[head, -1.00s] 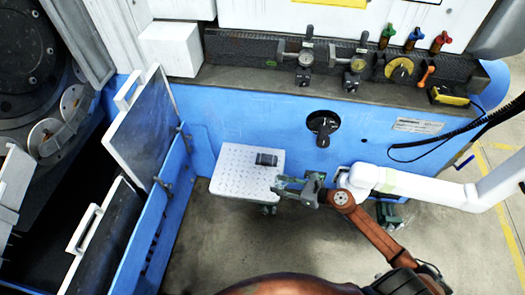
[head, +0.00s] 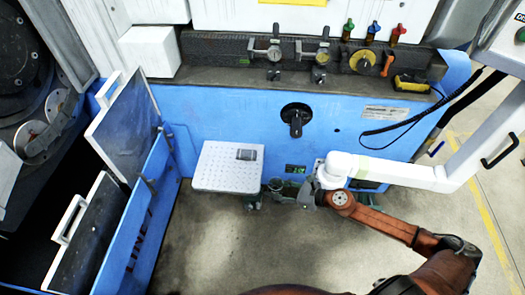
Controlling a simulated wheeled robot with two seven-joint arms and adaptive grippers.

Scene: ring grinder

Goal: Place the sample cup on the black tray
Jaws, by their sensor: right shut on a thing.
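My right gripper (head: 276,187) comes in from the lower right on the brown arm and is just right of the white perforated plate (head: 215,182). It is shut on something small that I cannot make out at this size. A small dark object (head: 246,154) lies on the far right part of that plate, apart from the fingers; I cannot tell if it is the sample cup. The dark ledge (head: 215,72) along the top of the blue machine is the only wide black surface there; I cannot tell if it is the black tray. My left gripper is out of view.
Dial gauges (head: 273,52), a yellow-black tool (head: 412,84) and coloured valves stand along the ledge. A white jointed boom (head: 400,172) crosses close above my right forearm. Handled doors (head: 122,125) stand open at left. The floor (head: 235,245) in front is clear.

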